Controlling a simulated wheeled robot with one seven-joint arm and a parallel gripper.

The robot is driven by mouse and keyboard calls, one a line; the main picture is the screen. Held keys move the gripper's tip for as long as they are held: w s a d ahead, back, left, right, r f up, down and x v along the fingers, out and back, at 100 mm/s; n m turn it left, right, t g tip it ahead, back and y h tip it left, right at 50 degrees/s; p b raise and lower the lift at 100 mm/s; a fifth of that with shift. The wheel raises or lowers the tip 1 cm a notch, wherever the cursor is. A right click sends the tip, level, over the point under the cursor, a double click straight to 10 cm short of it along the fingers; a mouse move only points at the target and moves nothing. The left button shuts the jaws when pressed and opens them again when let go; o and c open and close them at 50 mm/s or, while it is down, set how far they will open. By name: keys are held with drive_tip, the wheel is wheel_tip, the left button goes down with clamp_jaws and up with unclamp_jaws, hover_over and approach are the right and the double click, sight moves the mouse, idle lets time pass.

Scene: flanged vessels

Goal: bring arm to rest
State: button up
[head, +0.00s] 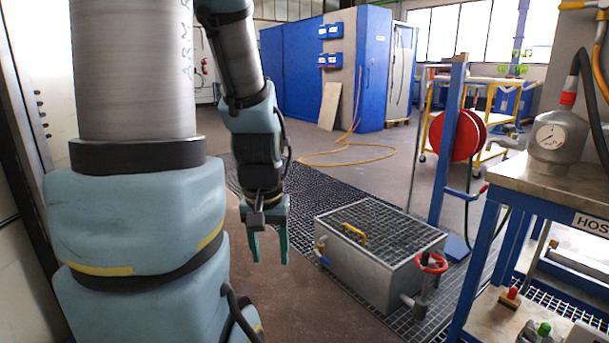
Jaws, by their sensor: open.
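My gripper (269,246) hangs at the end of my arm, left of the middle of the head view. Its two teal fingers point straight down and stand apart, with nothing between them. It is over the floor, to the left of a grey metal box with a grated top (376,236), and does not appear to touch it. My arm comes down from the top of the picture to the gripper. The large teal and grey arm links fill the left side and hide what is behind them.
A red valve wheel (432,263) stands at the box's front right. A red hose reel (458,135) is on a blue post. A yellow hose (335,152) lies on the open floor behind.

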wheel_tip(320, 180, up, 20)
drive_tip(key=p, duration=1.7)
drive_tip(key=shift+r+p, duration=0.15)
drive_tip(key=shift+p, duration=0.25)
